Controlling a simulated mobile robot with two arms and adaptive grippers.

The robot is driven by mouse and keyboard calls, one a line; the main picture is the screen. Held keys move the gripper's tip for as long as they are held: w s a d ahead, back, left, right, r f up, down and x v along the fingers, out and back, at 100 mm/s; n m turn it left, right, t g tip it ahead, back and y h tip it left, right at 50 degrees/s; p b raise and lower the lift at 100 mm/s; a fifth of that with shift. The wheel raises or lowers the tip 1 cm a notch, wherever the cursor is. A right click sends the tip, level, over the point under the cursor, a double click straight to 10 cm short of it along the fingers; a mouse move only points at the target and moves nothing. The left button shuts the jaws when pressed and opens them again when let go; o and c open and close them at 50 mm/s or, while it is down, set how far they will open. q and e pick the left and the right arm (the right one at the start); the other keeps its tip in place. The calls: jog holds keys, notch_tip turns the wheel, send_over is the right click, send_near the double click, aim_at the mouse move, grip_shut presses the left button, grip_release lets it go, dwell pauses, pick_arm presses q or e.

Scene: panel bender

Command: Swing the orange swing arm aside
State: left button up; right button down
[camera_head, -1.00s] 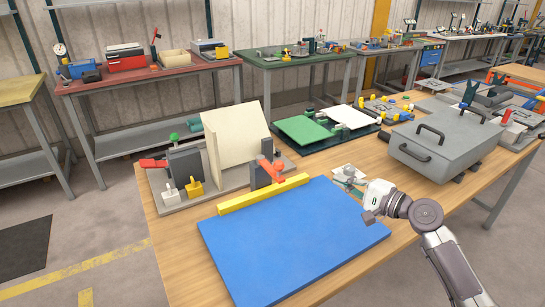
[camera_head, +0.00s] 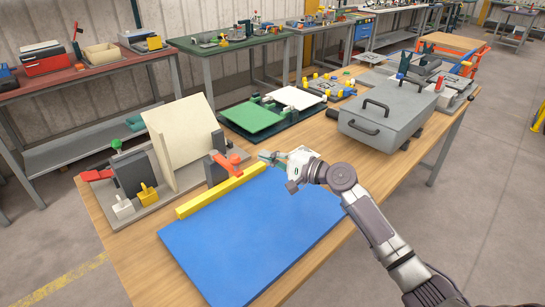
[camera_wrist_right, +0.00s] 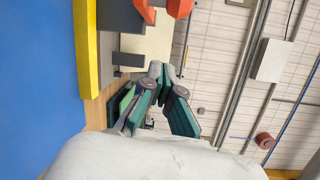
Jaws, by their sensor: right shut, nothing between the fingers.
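The orange swing arm (camera_head: 226,168) sits on a dark grey block (camera_head: 214,168) beside the yellow bar (camera_head: 215,194) of the panel bender. In the right wrist view the orange swing arm (camera_wrist_right: 180,8) shows at the top edge, partly cut off. My right gripper (camera_head: 264,156) is shut and empty, a little to the right of the orange arm; a small gap seems to lie between them. In the right wrist view its fingertips (camera_wrist_right: 161,69) meet below the orange part. My left gripper is not in view.
The blue sheet (camera_head: 250,240) lies in front of the yellow bar. A beige upright panel (camera_head: 172,140) and a red handle (camera_head: 97,175) stand at the left. A green plate (camera_head: 253,117) lies behind. A grey lidded box (camera_head: 385,118) stands at the right.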

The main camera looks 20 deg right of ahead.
pick_arm(q)
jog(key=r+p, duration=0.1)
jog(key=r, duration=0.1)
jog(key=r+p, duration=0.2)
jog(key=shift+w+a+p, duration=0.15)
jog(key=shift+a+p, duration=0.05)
jog(key=shift+p, duration=0.1)
pick_arm(e)
jog(key=a, duration=0.2)
jog(key=w+a, duration=0.1)
jog(key=a, duration=0.2)
jog(key=shift+w+a+r, duration=0.2)
jog(key=shift+w+a, duration=0.1)
jog(key=shift+a, duration=0.05)
